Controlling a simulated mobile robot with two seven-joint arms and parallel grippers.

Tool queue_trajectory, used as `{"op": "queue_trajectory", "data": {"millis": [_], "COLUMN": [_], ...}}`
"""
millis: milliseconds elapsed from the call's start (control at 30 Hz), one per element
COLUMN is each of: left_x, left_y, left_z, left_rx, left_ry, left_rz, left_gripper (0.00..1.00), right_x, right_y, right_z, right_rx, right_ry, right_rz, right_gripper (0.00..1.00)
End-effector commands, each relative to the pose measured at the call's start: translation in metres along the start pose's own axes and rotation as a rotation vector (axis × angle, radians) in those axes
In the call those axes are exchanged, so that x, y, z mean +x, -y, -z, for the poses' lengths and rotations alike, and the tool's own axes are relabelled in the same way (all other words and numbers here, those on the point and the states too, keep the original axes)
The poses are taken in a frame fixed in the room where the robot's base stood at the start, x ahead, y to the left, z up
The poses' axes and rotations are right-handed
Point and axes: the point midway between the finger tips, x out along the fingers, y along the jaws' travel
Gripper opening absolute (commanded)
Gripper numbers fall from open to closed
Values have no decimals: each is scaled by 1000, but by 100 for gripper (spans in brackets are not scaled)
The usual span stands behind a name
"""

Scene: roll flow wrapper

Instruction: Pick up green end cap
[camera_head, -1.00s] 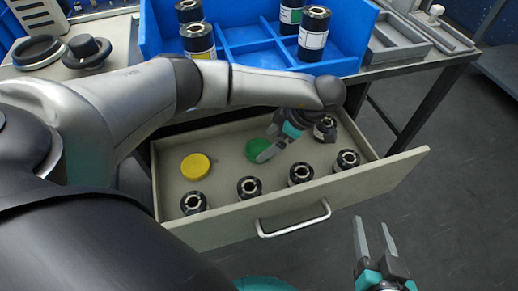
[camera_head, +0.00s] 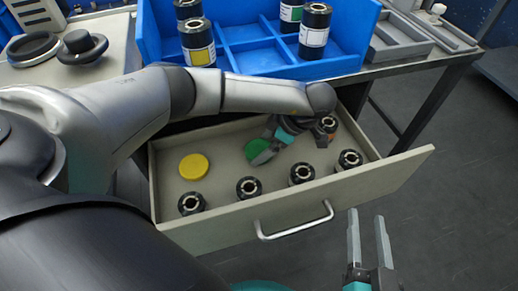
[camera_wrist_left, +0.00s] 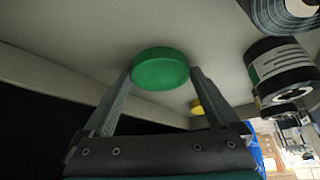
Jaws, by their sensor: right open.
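The green end cap (camera_head: 257,147) lies in the open drawer, partly covered by my left gripper (camera_head: 263,157) in the head view. In the left wrist view, the green end cap (camera_wrist_left: 160,68) sits between the spread fingertips of my left gripper (camera_wrist_left: 161,76), one finger close to each side. Whether the fingers press on the cap cannot be told. My right gripper (camera_head: 368,240) is open and empty, in front of the drawer at the lower right.
The drawer (camera_head: 300,210) also holds a yellow cap (camera_head: 194,167) and several black rolls (camera_head: 249,188). A blue divided bin (camera_head: 240,62) with more rolls stands on the table above. The drawer's front wall and handle (camera_head: 294,222) lie between the grippers.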

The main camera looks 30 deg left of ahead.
Motion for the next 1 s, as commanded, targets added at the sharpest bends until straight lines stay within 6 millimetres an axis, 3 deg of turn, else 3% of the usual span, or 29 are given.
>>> {"op": "queue_trajectory", "data": {"millis": [67,467,1000], "left_x": [0,0,-7], "left_y": [0,0,0], "left_z": [0,0,-2], "left_rx": [0,0,1], "left_ry": [0,0,1], "left_rz": [0,0,0], "left_gripper": [84,39,39], "right_x": [0,0,3], "right_y": [0,0,-6], "right_z": [0,0,0], "right_rx": [0,0,-16], "right_ry": [1,2,50], "right_rz": [0,0,-11], "right_gripper": [50,50,50]}}
